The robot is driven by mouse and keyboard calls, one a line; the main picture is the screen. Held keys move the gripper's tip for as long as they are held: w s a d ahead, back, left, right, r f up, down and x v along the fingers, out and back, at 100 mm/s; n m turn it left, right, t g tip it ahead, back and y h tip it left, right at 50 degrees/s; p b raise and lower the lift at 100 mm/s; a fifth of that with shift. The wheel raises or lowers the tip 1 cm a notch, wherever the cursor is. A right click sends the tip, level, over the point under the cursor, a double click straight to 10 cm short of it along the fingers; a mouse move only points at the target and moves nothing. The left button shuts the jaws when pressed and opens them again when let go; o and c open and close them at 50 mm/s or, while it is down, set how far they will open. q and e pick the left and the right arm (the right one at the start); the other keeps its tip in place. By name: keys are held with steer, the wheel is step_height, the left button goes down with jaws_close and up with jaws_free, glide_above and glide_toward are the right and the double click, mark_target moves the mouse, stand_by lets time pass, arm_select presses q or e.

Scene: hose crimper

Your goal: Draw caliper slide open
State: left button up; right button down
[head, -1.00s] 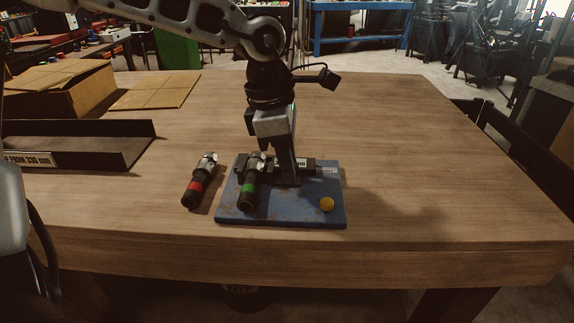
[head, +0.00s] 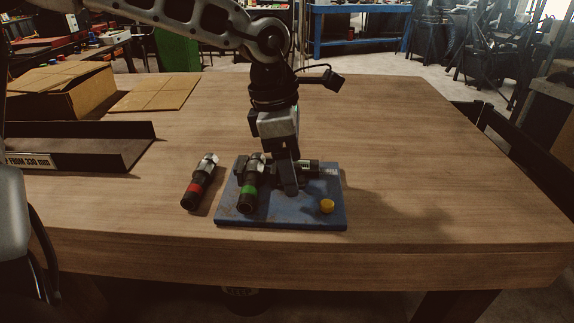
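A blue board (head: 262,215) lies near the table's front edge. A dark caliper (head: 310,167) lies crosswise at the board's back, with a pale label at its right. My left gripper (head: 289,188) points down over the caliper's middle and hides part of it. Its fingers overlap in this view, so I cannot tell whether they are shut or whether they touch the slide. A dark cylinder with a green band (head: 248,190) lies over the board's left part, in front of the caliper's left end. My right gripper is out of view.
A similar cylinder with a red band (head: 195,188) lies just left of the board. A yellow knob (head: 327,206) sits at the board's front right. A dark tray (head: 100,130) and a cardboard box (head: 75,85) stand at left. The table's right side is clear.

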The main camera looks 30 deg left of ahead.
arm_select(q)
steer(key=shift+r+p, duration=2.4)
steer(key=shift+r, duration=2.15)
